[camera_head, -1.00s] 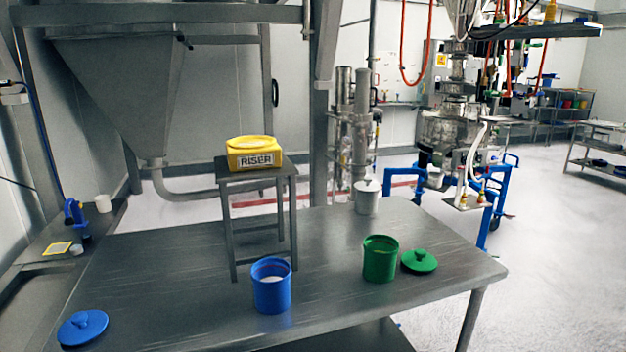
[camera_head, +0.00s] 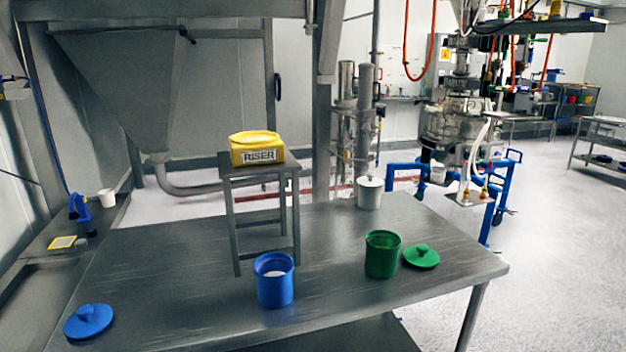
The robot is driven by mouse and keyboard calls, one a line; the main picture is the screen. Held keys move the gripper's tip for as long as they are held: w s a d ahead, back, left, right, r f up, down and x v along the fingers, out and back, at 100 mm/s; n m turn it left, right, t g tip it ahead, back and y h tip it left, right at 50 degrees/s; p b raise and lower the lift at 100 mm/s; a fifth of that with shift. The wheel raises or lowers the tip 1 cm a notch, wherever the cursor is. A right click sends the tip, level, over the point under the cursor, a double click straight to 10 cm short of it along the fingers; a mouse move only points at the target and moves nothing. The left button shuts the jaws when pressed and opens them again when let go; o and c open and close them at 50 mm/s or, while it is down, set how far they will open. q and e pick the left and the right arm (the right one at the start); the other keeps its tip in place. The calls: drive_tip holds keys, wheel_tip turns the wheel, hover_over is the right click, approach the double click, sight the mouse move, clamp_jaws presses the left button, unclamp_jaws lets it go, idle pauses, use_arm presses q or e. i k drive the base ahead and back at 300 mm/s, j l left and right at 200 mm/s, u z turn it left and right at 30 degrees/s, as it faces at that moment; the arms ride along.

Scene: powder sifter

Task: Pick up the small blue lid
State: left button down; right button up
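The small blue lid (camera_head: 88,321) lies flat with its knob up at the front left of the metal table (camera_head: 180,260), in the head view. The blue canister (camera_head: 275,282) stands open near the table's front middle, with white material inside. The blue lid is well to the left of it and apart from it. Neither of my grippers is in view, so nothing shows of what they hold.
A green canister (camera_head: 382,255) stands open with its green lid (camera_head: 421,256) beside it. A lidded white canister (camera_head: 369,192) stands at the back. A small metal stand (camera_head: 232,215) bears a yellow RISER container (camera_head: 256,149). The table between blue lid and blue canister is clear.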

sight(89, 320)
drive_tip(key=u, duration=1.35)
drive_tip(key=i+l, duration=0.15)
drive_tip(key=i+l+u, duration=0.35)
drive_tip(key=l+u, duration=0.35)
drive_tip(key=i, duration=0.05)
